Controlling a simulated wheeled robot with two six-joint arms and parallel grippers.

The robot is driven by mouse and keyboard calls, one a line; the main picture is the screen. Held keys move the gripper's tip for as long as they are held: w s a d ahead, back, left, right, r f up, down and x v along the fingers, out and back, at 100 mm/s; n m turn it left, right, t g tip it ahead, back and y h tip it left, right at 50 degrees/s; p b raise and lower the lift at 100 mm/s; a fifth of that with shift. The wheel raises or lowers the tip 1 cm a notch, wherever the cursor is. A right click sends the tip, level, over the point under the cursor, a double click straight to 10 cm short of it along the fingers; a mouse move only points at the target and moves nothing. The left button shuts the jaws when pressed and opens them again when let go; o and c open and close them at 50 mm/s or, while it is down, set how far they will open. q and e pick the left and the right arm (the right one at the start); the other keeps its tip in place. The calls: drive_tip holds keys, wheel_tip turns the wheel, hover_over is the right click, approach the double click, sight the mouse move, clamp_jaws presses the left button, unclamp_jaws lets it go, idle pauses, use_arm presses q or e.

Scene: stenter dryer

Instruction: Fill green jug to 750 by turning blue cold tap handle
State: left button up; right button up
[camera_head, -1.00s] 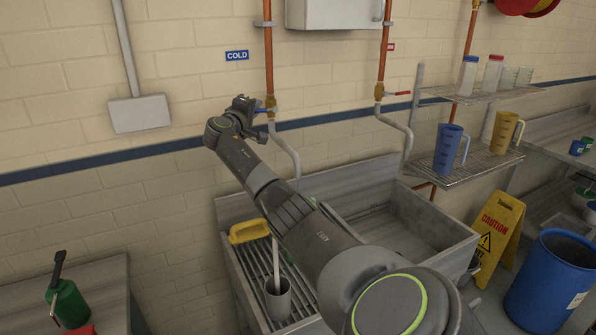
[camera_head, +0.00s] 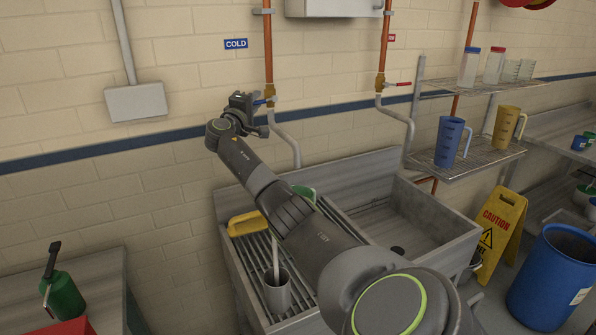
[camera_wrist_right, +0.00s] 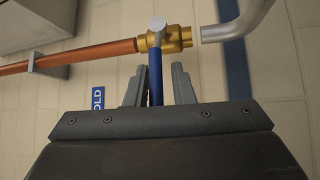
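The cold tap (camera_head: 270,97) sits on the left copper pipe under the COLD sign. Its blue handle (camera_wrist_right: 156,84) shows in the right wrist view between the fingers of my right gripper (camera_wrist_right: 163,86). The fingers are apart, with a clear gap on the handle's right side; the left finger is very close to it, and I cannot tell if they touch. In the head view my right gripper (camera_head: 254,104) is at this tap. A green piece (camera_head: 304,192) shows behind my right arm at the sink, possibly the green jug; most of it is hidden. My left gripper is out of view.
The steel sink (camera_head: 437,222) has a slatted drainer with a grey cup (camera_head: 277,292) and a yellow object (camera_head: 246,224). A red-handled tap (camera_head: 381,84) is to the right. The shelf holds a blue jug (camera_head: 449,141) and a yellow jug (camera_head: 506,128).

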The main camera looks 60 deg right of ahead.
drive_tip(key=shift+o, duration=1)
drive_tip(key=p+v, duration=0.2)
drive_tip(key=v, duration=1.5)
drive_tip(key=shift+a, duration=0.2)
drive_tip(key=shift+s, duration=0.1)
